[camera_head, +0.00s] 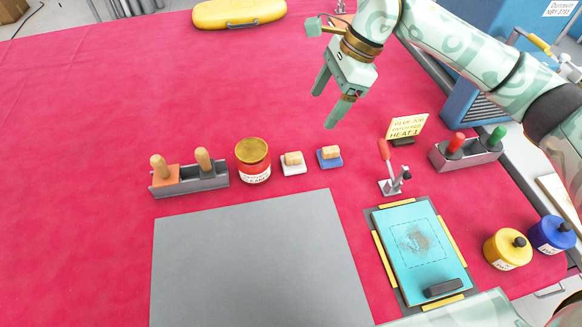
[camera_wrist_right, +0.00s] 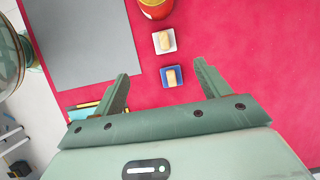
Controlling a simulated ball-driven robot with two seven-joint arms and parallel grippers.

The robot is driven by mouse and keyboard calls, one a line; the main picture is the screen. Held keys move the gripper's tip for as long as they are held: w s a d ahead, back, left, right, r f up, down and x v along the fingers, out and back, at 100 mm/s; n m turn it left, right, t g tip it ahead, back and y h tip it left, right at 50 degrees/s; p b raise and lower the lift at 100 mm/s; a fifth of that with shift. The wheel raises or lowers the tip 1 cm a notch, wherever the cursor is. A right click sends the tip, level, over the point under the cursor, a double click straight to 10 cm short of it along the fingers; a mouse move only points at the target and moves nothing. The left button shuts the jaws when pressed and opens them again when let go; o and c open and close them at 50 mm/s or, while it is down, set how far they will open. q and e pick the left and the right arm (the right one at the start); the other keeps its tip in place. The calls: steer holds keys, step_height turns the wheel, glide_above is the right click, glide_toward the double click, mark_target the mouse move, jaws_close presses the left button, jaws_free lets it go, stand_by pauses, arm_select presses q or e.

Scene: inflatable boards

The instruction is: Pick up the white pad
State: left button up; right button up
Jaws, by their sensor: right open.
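The white pad (camera_head: 293,170), a small square with a wooden block handle on top, lies flat on the red cloth between the red-and-white tin and the blue pad. It also shows in the right wrist view (camera_wrist_right: 164,50), beyond the blue pad. My right gripper (camera_head: 327,105) is open and empty, held above the cloth, up and to the right of the white pad in the head view. In the right wrist view its fingertips (camera_wrist_right: 163,69) frame the blue pad, and the white pad lies a little past them. My left gripper is not in view.
The blue pad (camera_head: 330,163) lies close right of the white pad. The tin (camera_head: 254,172) stands close on its left. A grey sheet (camera_head: 255,260) lies in front. A red-handled clamp (camera_head: 389,182) stands to the right. The cloth behind the pads is clear.

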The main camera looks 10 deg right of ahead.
mark_target(295, 155)
steer(key=b+x, duration=0.1)
steer(key=x, duration=0.3)
steer(key=b+x, duration=0.1)
steer(key=x, duration=0.4)
steer(key=b+x, duration=0.1)
steer(key=x, duration=0.3)
steer(key=shift+w+d+f, duration=0.1)
steer(key=shift+d+f, duration=0.15)
steer(key=shift+f, duration=0.1)
steer(key=x, duration=0.1)
steer(key=b+x, duration=0.1)
steer(key=x, duration=0.1)
steer(key=b+x, duration=0.1)
steer(key=x, duration=0.1)
steer(key=shift+w, duration=0.35)
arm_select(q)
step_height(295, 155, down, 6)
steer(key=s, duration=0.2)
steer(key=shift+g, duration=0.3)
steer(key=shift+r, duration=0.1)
arm_select(e)
steer(key=c, duration=1)
